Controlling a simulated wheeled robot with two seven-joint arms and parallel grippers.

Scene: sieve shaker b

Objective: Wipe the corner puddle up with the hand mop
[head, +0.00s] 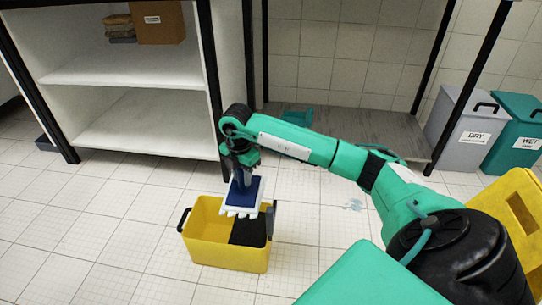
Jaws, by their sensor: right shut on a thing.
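My right gripper (240,162) points down and is shut on the hand mop. The hand mop (246,190) has a blue head with white strands below it. It hangs over the yellow bucket (213,252); I cannot tell whether the strands touch anything in it. The bucket has a dark insert at its right side and a black handle at its left. A small, pale bluish puddle (354,206) lies on the white tiles, right of the bucket and beside my right arm. My left gripper is not in view.
A white shelf unit (125,68) with a cardboard box (157,22) stands at the back left. A grey DRY bin (458,125) and a teal WET bin (515,140) stand at the right. A yellow slotted object (520,210) is at the right edge. Floor left of the bucket is clear.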

